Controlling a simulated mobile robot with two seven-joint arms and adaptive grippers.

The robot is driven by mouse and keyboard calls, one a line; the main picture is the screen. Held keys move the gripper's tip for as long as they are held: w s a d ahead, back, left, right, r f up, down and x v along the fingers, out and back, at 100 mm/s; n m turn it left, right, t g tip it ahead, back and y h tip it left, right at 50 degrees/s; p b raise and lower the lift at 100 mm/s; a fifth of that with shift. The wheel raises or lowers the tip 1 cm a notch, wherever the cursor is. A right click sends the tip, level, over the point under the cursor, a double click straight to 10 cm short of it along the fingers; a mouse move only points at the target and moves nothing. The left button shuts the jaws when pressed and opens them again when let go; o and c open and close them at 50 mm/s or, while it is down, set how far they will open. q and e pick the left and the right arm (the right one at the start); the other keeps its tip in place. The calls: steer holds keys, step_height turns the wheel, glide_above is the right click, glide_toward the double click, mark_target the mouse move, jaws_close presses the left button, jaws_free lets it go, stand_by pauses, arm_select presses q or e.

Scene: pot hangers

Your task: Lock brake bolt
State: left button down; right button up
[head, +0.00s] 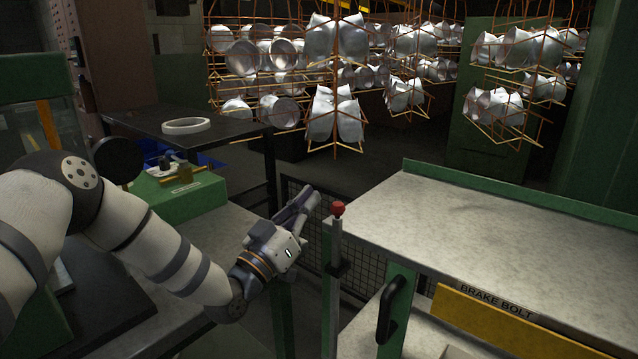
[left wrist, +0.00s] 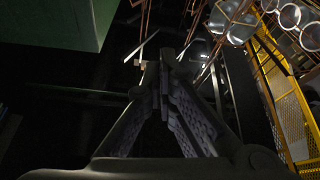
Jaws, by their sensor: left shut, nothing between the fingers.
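The brake bolt is an upright grey rod (head: 334,275) with a red knob (head: 338,208) on top, at the left edge of the grey bench in the head view. A yellow plate (head: 497,318) on the bench front carries the label BRAKE BOLT. My left gripper (head: 310,197) is just left of the red knob and a little above it, apart from it in the picture. Its fingers are together and hold nothing; they also show closed in the left wrist view (left wrist: 162,75). The bolt does not show in the wrist view. My right gripper is not in view.
The grey bench top (head: 520,220) is bare, with a green rim at the back. A black handle (head: 394,308) is on its green front post. Wire racks of metal pots (head: 337,110) hang behind. A dark table (head: 215,145) with a white ring (head: 186,125) stands at left.

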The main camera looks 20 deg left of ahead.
arm_select(q)
steer(key=v, duration=0.4)
stand_by(0.3)
